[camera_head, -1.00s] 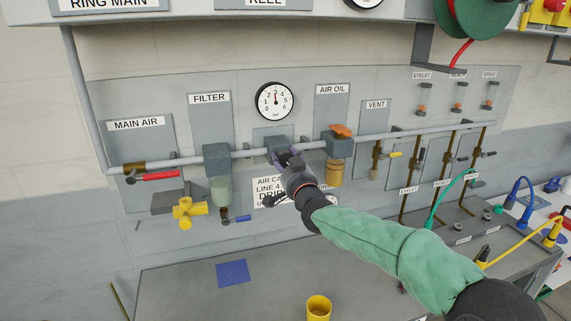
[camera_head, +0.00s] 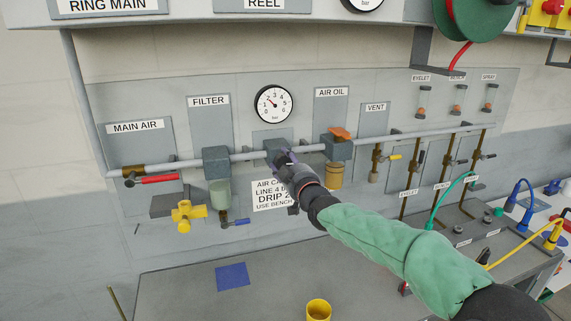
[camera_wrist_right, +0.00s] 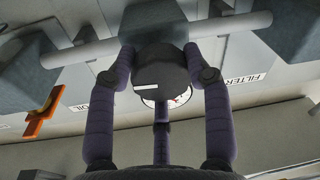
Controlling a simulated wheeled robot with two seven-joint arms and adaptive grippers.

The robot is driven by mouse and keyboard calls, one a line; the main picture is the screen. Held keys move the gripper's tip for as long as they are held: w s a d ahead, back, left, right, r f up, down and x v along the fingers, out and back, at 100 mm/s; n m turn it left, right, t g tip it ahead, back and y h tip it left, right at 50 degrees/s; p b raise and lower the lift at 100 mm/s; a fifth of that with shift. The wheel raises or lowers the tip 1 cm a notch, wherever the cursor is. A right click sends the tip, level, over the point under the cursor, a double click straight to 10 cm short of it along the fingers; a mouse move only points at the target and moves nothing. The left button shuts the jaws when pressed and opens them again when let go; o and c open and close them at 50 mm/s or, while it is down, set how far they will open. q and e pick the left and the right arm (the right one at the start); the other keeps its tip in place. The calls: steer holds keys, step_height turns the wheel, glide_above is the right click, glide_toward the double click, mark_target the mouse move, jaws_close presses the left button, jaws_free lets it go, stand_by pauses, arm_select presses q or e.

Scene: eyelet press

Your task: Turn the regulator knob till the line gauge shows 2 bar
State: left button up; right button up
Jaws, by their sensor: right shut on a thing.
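The line gauge (camera_head: 273,104) is a round white dial above the pipe in the head view. Its needle points to the upper left, at about the 2 mark. The regulator (camera_head: 277,146) is a grey block on the pipe below the gauge. Its dark round knob (camera_wrist_right: 160,68), with a white mark, shows in the right wrist view. My right gripper (camera_head: 286,160) is shut on the knob, and its fingers (camera_wrist_right: 160,62) stand around the knob's sides. In the head view the gripper hides most of the knob. My left gripper is not in view.
The filter (camera_head: 217,163) is left of the regulator, and the air oil unit (camera_head: 338,149) with its orange top is to the right. A red-handled main air valve (camera_head: 160,179) is farther left. A yellow cup (camera_head: 318,309) and blue square (camera_head: 232,276) are on the bench.

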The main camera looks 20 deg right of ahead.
steer(key=shift+d+r+n, duration=0.1)
steer(key=shift+r+n, duration=0.4)
steer(key=shift+r, duration=0.15)
steer(key=o, duration=1)
steer(key=shift+c, duration=0.2)
steer(key=shift+o, duration=0.9)
steer(key=shift+f, duration=0.1)
steer(key=shift+a+f, duration=0.2)
steer(key=shift+f, duration=0.1)
steer(key=s+d, duration=0.1)
steer(key=s, duration=1.1)
steer(key=shift+d+f, duration=0.3)
